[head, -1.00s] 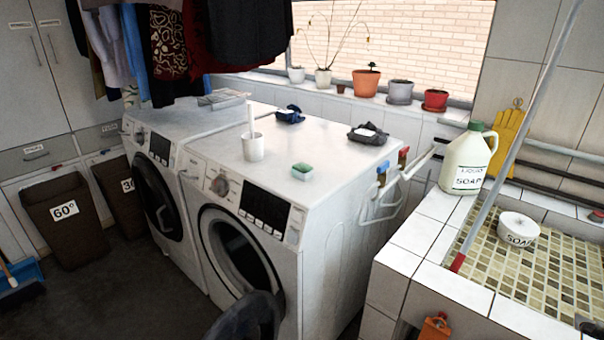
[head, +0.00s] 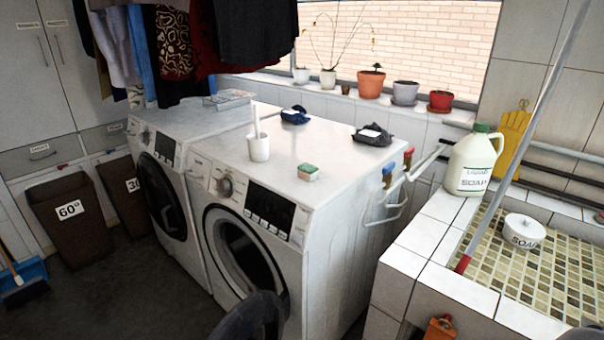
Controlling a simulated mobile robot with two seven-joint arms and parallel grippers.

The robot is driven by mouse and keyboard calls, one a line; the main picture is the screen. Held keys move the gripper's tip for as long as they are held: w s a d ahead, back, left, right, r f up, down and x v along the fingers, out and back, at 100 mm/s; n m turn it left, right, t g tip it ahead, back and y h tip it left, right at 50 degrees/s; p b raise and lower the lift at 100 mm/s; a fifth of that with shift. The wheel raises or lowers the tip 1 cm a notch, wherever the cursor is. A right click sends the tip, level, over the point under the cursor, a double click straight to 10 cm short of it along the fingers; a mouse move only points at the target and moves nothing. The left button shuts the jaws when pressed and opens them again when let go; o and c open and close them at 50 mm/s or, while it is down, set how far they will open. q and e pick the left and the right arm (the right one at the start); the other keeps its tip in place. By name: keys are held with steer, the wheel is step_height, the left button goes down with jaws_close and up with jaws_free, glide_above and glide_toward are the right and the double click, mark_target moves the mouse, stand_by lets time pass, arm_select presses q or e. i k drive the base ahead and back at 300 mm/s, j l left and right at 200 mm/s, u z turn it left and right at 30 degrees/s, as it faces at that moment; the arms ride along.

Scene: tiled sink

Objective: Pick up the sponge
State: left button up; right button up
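A small sponge, green on top with a pale lower layer (head: 307,172), lies on top of the right-hand white washing machine (head: 345,180). It is right of a white cup (head: 258,147) with a stick-like handle standing up in it, and apart from it. Neither of my grippers shows in the head view, so their distance from the sponge cannot be told.
Dark bundled cloths (head: 372,135) lie farther back on the machine. Clothes (head: 180,45) hang above the left machine. A tiled sink (head: 410,262) stands right, with a soap jug (head: 474,160), a round soap container (head: 523,231) and a slanting pole. A dark curved shape shows bottom centre.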

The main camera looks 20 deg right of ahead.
mark_target(308, 172)
steer(key=i+j+u, duration=0.15)
steer(key=j+u, duration=0.2)
steer(key=i+j+u, duration=0.3)
steer(key=j, duration=0.15)
steer(key=i+j+u, duration=0.1)
steer(key=j+u, duration=0.25)
steer(key=i+j+u, duration=0.35)
steer(key=i+z, duration=0.45)
steer(key=i+j+z, duration=0.2)
steer(key=i+z, duration=0.15)
steer(key=z, duration=0.15)
steer(key=i+l+z, duration=0.1)
steer(key=i+z, duration=0.15)
steer(key=z, duration=0.15)
steer(key=i+z, duration=0.3)
steer(key=z, duration=0.15)
steer(key=i+z, duration=0.25)
steer(key=z, duration=0.15)
steer(key=i+z, duration=0.4)
steer(key=i+j+z, duration=0.1)
steer(key=i+z, duration=0.3)
